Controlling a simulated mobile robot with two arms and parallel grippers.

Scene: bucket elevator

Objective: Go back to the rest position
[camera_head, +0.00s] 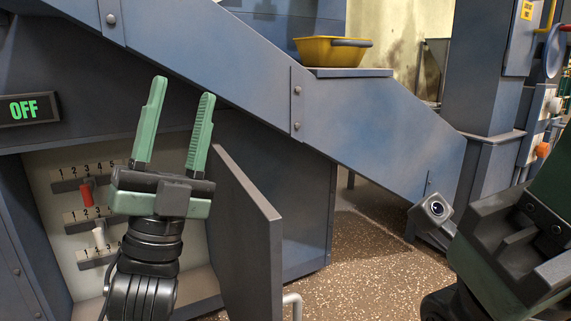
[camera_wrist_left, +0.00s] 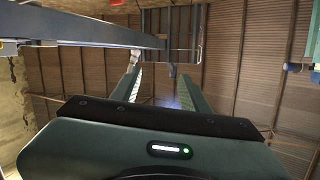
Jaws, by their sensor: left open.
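My left gripper (camera_head: 178,125) is raised and open, its two green fingers pointing up with nothing between them. It is in front of an open control cabinet (camera_head: 60,160) in the head view. In the left wrist view my left gripper (camera_wrist_left: 163,85) also shows open and empty, aimed up at a brown slatted ceiling. At the lower right of the head view part of my right arm shows. The fingers of the right gripper cannot be made out there.
The grey cabinet door (camera_head: 247,235) stands open just right of my left arm. Inside are a red lever (camera_head: 86,191) and a white lever (camera_head: 99,238). A green OFF display (camera_head: 23,109) hangs at left. A yellow tub (camera_head: 331,51) rests on a blue sloping chute (camera_head: 370,125). Speckled floor (camera_head: 360,275) is open ahead.

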